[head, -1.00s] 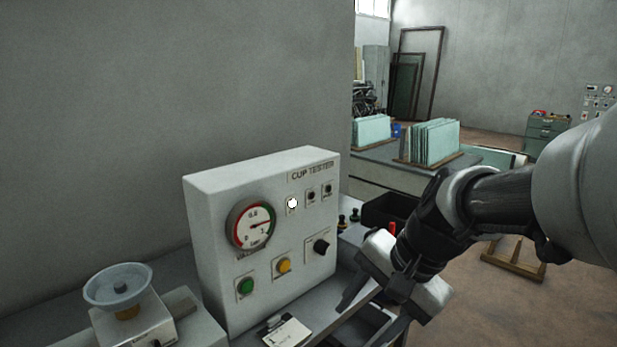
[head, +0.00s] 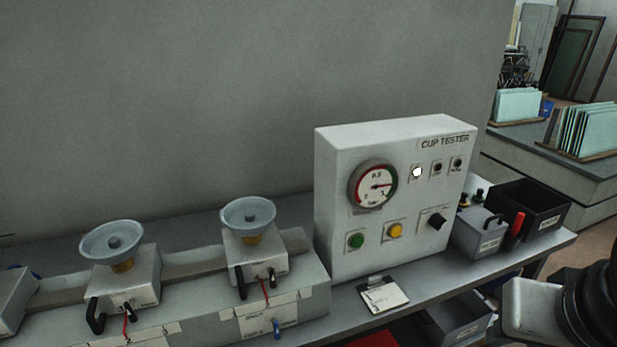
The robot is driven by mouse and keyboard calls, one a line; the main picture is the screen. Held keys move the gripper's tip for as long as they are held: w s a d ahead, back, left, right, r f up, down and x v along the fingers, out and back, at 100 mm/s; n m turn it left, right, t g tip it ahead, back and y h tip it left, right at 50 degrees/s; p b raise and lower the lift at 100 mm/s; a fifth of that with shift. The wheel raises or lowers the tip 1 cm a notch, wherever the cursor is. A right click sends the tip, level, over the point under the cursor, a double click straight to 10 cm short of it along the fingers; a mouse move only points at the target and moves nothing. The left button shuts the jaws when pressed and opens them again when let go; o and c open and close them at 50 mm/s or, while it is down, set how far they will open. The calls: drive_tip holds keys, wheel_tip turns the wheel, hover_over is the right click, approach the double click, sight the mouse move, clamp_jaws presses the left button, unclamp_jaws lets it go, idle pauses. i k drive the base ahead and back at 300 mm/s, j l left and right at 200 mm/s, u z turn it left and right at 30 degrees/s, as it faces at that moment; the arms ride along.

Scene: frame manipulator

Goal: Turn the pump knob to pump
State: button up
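The white CUP TESTER box (head: 340,235) stands on the bench right of centre. Its front has a round gauge (head: 373,186), a green button (head: 356,241), a yellow button (head: 395,230) and a black rotary knob (head: 437,220) at lower right. The small labels are unreadable, so I cannot tell from lettering which control is the pump knob. A lit white lamp (head: 416,172) shows above. My gripper (head: 540,308) is only partly in view at the lower right, apart from the box. Its fingers are out of the picture.
Two grey suction cups on white blocks (head: 248,216) (head: 110,240) stand left of the box. A clipboard (head: 384,295) lies before it. A small grey box (head: 478,236) and a black bin (head: 527,208) stand to its right. Glass sheets (head: 590,130) stand on another table behind.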

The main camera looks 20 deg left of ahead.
sight(437, 221)
drive_tip(key=u, duration=1.6)
drive_tip(key=i+j+u, duration=0.1)
drive_tip(key=j+u, duration=0.25)
drive_tip(key=i+j+u, duration=0.15)
drive_tip(key=j+u, duration=0.25)
drive_tip(key=l+u, duration=0.5)
drive_tip(key=l, duration=0.55)
drive_tip(key=z, duration=2.55)
